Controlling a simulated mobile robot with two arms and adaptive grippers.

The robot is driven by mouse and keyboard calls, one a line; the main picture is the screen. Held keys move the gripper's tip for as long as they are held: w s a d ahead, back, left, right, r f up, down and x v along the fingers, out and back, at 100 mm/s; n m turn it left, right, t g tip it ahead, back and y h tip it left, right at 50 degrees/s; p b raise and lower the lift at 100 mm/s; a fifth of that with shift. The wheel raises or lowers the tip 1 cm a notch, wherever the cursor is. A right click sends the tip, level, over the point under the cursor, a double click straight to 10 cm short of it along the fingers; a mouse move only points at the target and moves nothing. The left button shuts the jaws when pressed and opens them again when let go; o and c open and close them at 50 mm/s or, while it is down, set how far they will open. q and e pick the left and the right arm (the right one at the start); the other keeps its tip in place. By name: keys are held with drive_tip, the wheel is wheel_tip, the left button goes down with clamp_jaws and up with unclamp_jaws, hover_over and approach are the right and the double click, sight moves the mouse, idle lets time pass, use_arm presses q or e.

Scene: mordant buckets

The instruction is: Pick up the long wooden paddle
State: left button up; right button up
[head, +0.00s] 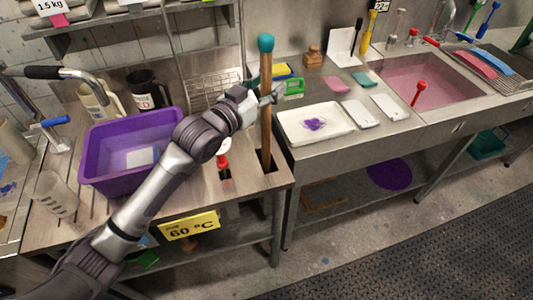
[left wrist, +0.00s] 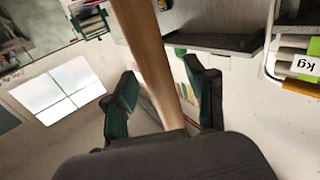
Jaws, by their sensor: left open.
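The long wooden paddle (head: 266,135) stands upright with its lower end in a slot in the wooden bench top, and it has a teal cap. My left gripper (head: 267,97) is at the upper part of the shaft, below the cap. In the left wrist view the shaft (left wrist: 150,55) runs between the two spread green-padded fingers (left wrist: 165,88). The gripper is open around it, and I cannot tell whether either finger touches it. My right gripper is in neither view.
A purple tub (head: 100,175) stands on the bench left of the paddle, under my left arm. A red-topped tool (head: 222,160) stands in another slot close by.

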use_arm(q)
drive_tip(key=shift+r, duration=0.1)
clamp_jaws()
wheel_tip(320, 180, up, 28)
drive_tip(key=b, duration=0.4)
idle(0.5)
idle(0.5)
